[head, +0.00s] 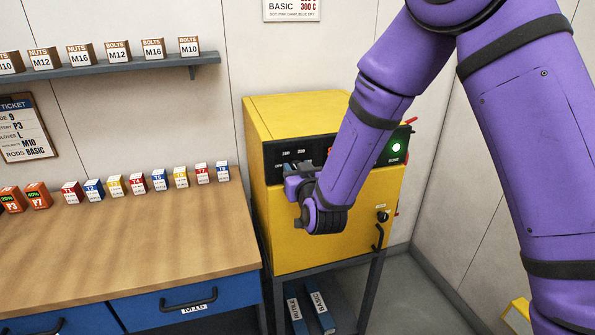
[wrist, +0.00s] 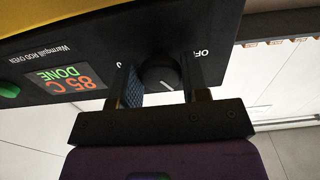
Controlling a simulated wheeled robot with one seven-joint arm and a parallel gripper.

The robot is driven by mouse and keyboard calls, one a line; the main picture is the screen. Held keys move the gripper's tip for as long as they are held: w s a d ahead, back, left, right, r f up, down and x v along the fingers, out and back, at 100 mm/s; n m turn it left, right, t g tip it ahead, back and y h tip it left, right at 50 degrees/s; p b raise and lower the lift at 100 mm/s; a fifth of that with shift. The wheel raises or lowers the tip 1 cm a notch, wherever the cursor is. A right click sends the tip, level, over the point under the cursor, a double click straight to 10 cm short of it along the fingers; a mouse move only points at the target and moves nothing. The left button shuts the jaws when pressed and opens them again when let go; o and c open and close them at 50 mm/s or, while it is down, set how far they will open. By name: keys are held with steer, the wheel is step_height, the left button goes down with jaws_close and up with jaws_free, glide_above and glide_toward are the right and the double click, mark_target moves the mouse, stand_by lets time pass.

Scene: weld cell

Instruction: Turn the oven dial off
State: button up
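The yellow rod oven (head: 290,115) stands right of the workbench, with a black control panel along its front top. In the wrist view the panel (wrist: 225,20) appears upside down. The round black dial (wrist: 160,72) has a short white mark pointing down and slightly right in that picture. An "OFF" label (wrist: 201,54) sits up and right of the dial, partly behind a finger. My gripper (wrist: 162,80) is open, one finger on each side of the dial, with a small gap apparent. In the head view my gripper (head: 298,175) is at the panel and hides the dial.
The oven display (wrist: 68,82) reads 85 C DONE. A green lamp (head: 396,147) is lit on the panel. A door handle (head: 378,237) is lower right. The workbench (head: 120,235) holds several small labelled boxes near its back edge. A bin shelf (head: 120,65) is above.

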steer(key=shift+c, duration=1.1)
steer(key=shift+n, duration=0.3)
steer(key=shift+d+n, duration=0.1)
steer(key=shift+n, duration=5.5)
steer(key=o, duration=0.9)
